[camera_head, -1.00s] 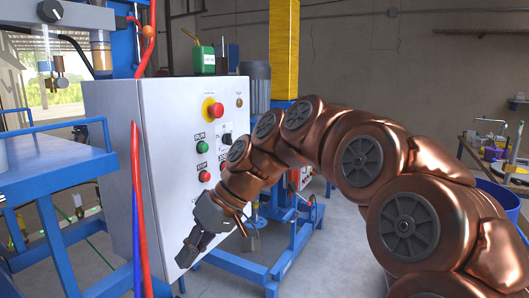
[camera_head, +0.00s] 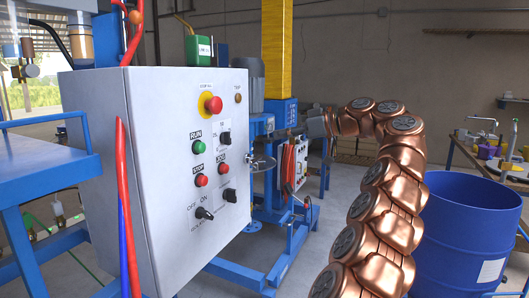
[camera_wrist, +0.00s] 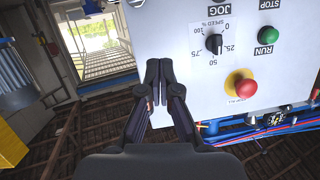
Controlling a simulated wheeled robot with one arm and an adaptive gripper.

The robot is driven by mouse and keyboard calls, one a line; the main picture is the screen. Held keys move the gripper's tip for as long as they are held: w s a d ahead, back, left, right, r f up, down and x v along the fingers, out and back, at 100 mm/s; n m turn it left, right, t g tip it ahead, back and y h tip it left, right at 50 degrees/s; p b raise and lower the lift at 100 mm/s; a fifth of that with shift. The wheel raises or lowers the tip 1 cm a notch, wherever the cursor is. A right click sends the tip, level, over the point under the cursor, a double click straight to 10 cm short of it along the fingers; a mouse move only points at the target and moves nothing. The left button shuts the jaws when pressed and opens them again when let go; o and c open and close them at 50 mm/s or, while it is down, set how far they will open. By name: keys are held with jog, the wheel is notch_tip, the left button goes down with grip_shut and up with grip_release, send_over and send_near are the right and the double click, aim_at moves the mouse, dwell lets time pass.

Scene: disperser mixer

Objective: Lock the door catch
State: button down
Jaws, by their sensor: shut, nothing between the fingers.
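The grey control cabinet (camera_head: 150,190) stands at left centre, its door face towards me. The door carries a red emergency stop (camera_head: 213,105), a green RUN button (camera_head: 198,147), red buttons, dials and a black OFF/ON switch (camera_head: 204,213). I cannot pick out a door catch clearly. My gripper (camera_head: 284,132) is beyond the door's right edge, apart from it as far as I can tell. In the wrist view my gripper (camera_wrist: 159,68) has its fingers together and empty, overlapping the edge of the panel (camera_wrist: 185,85), which appears upside down.
A blue drum (camera_head: 460,235) stands at right. The blue machine frame (camera_head: 275,245) and yellow column (camera_head: 277,60) are behind the cabinet. Red and blue hoses (camera_head: 122,200) hang at its left. A silvery disc (camera_head: 262,164) shows past the door's right edge.

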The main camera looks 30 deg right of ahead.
aim_at(252, 159)
jog(key=shift+t+h, duration=0.4)
jog(key=shift+h, duration=0.1)
jog(key=d, duration=0.4)
jog(key=shift+s+d, duration=0.25)
jog(key=shift+d, duration=0.1)
jog(key=shift+f, duration=0.1)
jog(key=w+a+f, duration=0.5)
jog(key=w+f, duration=0.1)
jog(key=w, duration=0.2)
jog(key=shift+b, duration=0.4)
jog(key=shift+w+f, duration=0.15)
jog(key=shift+f, duration=0.05)
jog(key=shift+a, duration=0.15)
